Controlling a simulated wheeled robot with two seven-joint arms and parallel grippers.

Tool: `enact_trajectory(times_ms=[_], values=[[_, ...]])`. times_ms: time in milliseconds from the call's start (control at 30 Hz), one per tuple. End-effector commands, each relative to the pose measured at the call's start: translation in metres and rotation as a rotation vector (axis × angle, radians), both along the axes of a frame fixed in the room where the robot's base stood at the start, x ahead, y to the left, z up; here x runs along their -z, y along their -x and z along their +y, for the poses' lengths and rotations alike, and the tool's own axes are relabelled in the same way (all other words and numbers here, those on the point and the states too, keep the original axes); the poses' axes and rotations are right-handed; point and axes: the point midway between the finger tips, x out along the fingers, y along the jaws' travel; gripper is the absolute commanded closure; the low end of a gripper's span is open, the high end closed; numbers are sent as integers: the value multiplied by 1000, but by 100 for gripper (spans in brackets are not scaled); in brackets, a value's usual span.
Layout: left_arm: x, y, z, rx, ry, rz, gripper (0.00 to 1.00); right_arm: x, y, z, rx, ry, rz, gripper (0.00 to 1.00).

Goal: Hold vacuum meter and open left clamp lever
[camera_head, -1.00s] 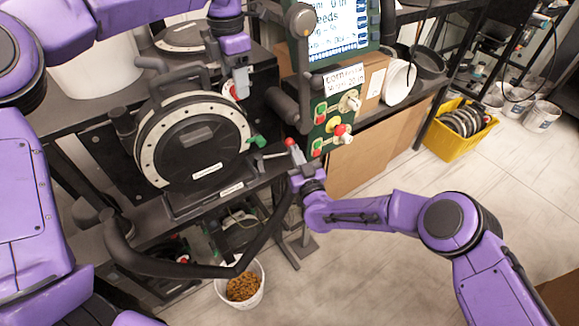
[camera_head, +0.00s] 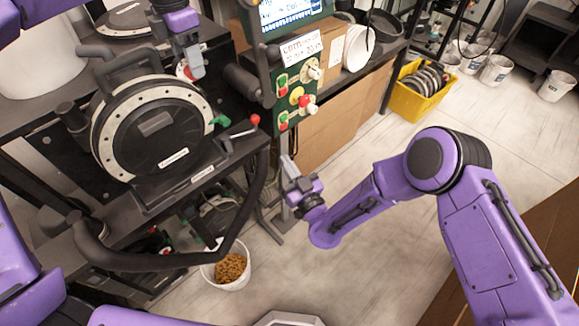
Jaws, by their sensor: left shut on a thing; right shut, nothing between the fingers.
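The vacuum meter (camera_head: 152,128), a round black disc with a pale ring of dots, stands upright on a black bracket at the left. My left gripper (camera_head: 194,68) is at its upper right edge, shut on a small part there; a red-and-white piece (camera_head: 183,71) shows beside the fingers, and the exact grip is hard to make out. A green lever (camera_head: 220,121) is at the meter's right edge. A lever with a red ball tip (camera_head: 255,118) sticks out at the bracket's right end. My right gripper (camera_head: 289,168) is shut and empty, below and right of that ball, apart from it.
A green control panel (camera_head: 290,75) with knobs and a red button stands behind, right of the meter. A black curved bar (camera_head: 150,262) runs in front. A bucket of brown seed (camera_head: 230,270) sits below. A yellow crate (camera_head: 422,92) stands farther right on open floor.

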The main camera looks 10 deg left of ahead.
Motion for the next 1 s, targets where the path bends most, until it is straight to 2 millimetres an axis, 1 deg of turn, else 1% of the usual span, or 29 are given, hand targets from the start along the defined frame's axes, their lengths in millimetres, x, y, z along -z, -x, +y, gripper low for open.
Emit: enact_trajectory(times_ms=[33, 133, 367, 400, 433, 467, 767, 867, 1000], values=[[4, 0, 0, 1, -3, 5, 100, 2, 4, -3, -1, 1, 2, 100], [4, 0, 0, 1, -3, 5, 100, 2, 8, -7, 0, 0, 0, 100], [4, 0, 0, 1, -3, 5, 100, 3, 9, -7, 0, 0, 0, 100], [4, 0, 0, 1, -3, 5, 34, 3, 9, -7, 0, 0, 0, 100], [4, 0, 0, 1, -3, 5, 24, 3, 9, -7, 0, 0, 0, 100], [3, 0, 0, 1, -2, 4, 17, 3, 8, -7, 0, 0, 0, 100], [-1, 0, 0, 0, -1, 0, 17, 2, 8, -7, 0, -1, 1, 100], [-14, -1, 0, 0, -2, -2, 17, 2, 8, -7, 0, -1, 1, 100], [-48, -2, 0, -1, -2, -1, 17, 0, 8, -7, 0, 0, 0, 100]])
